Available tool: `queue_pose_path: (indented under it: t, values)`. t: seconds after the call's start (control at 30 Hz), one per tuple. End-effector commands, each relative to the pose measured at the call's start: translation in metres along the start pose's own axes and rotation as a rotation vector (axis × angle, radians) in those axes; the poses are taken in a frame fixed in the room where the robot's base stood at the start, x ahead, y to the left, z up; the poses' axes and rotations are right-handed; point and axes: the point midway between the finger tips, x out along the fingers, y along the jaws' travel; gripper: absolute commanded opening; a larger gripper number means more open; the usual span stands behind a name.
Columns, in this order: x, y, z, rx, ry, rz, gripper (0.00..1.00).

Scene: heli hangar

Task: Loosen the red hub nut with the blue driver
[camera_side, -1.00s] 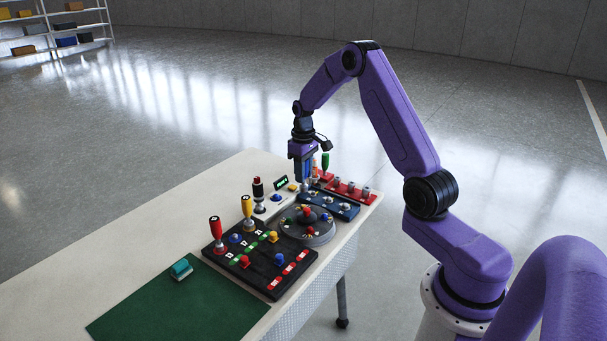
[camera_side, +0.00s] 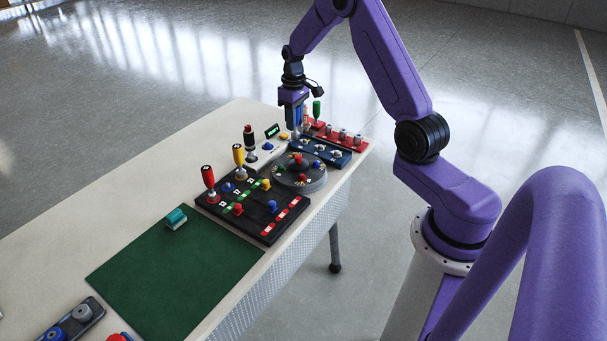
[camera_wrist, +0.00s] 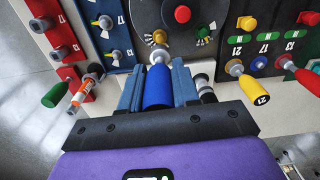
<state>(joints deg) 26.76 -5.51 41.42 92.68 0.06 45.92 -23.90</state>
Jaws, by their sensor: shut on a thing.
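My gripper (camera_wrist: 157,80) is shut on the blue driver (camera_wrist: 158,94), whose handle lies between the two blue-grey fingers in the wrist view. The driver's metal shaft (camera_wrist: 160,56) points toward the round grey hub. In the side view my gripper (camera_side: 296,122) is above the far end of the blue tray, behind the hub; the fingers largely hide the driver. The hub (camera_side: 299,181) carries a raised red nut at its middle (camera_side: 297,158), also in the wrist view (camera_wrist: 182,14). Smaller coloured nuts sit around it. The driver is apart from the red hub nut.
A blue tray (camera_side: 344,159) and a red tray (camera_side: 328,130) stand beside the hub. Orange and green drivers are close to my gripper. A black board (camera_side: 235,216) bears upright red and yellow drivers; a black-handled one (camera_side: 249,135) stands nearby. The green mat (camera_side: 165,275) is mostly clear.

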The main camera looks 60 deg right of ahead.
Motion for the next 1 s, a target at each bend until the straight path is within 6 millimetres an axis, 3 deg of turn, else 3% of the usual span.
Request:
queue_pose_path:
  t: [0.57,0.77,1.0]
  values:
    - [0.000,-0.002,0.001,0.004,0.000,0.000,0.00]
    - [0.000,-0.022,0.016,0.071,-0.001,0.000,0.00]
    - [0.002,-0.059,0.049,0.210,-0.001,0.000,0.00]
